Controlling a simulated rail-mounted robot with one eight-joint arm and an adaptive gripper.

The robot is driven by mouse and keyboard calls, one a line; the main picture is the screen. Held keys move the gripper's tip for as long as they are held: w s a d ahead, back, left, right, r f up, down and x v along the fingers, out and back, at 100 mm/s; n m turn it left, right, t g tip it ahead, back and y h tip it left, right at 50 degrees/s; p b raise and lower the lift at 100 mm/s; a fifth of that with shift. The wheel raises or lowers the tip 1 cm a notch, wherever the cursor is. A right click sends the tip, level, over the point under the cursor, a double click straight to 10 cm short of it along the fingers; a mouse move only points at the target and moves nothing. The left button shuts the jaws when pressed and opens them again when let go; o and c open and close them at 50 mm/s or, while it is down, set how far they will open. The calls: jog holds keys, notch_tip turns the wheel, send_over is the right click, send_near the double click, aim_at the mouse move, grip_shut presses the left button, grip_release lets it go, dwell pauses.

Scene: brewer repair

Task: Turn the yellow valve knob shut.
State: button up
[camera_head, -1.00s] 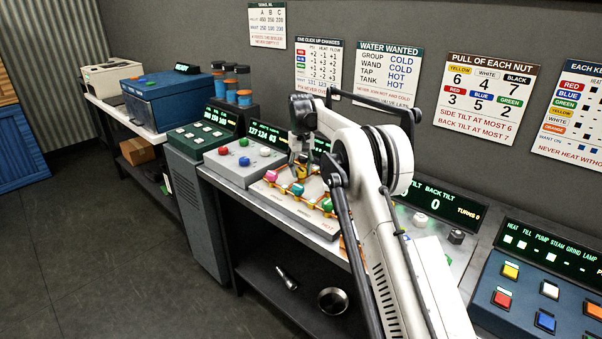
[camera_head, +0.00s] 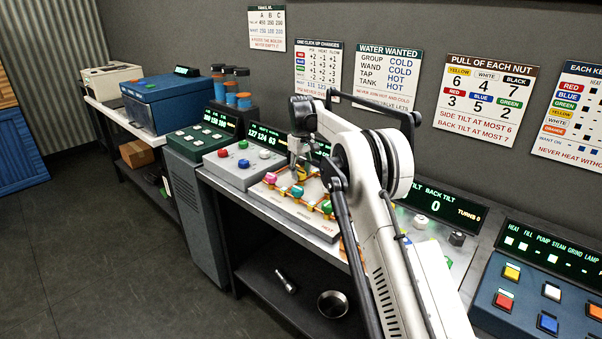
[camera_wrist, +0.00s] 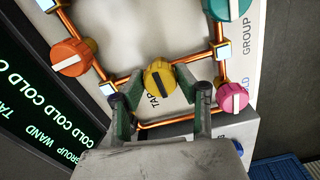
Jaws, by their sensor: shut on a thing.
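The yellow valve knob (camera_wrist: 158,80) has a dark bar across its face. It sits on a copper pipe run on a pale panel by the label TAP. In the wrist view the bar is steep and slightly tilted, at a wide angle to the pipe through the knob. My gripper (camera_wrist: 157,92) is shut on the knob, with a green-padded finger on each side. In the head view my gripper (camera_head: 298,172) reaches down onto the yellow knob (camera_head: 297,191), which it partly covers.
A pink knob (camera_wrist: 231,95) is close to the right finger. An orange knob (camera_wrist: 72,57) and a teal knob (camera_wrist: 228,7) are farther off. A display (camera_wrist: 42,110) lists groups as COLD. A button box (camera_head: 243,164) stands left of the valve panel (camera_head: 300,222).

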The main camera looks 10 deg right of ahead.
aim_at(301, 172)
jog(key=o, duration=1.1)
jog(key=shift+o, duration=0.2)
jog(key=shift+r, duration=0.1)
notch_tip(301, 172, up, 12)
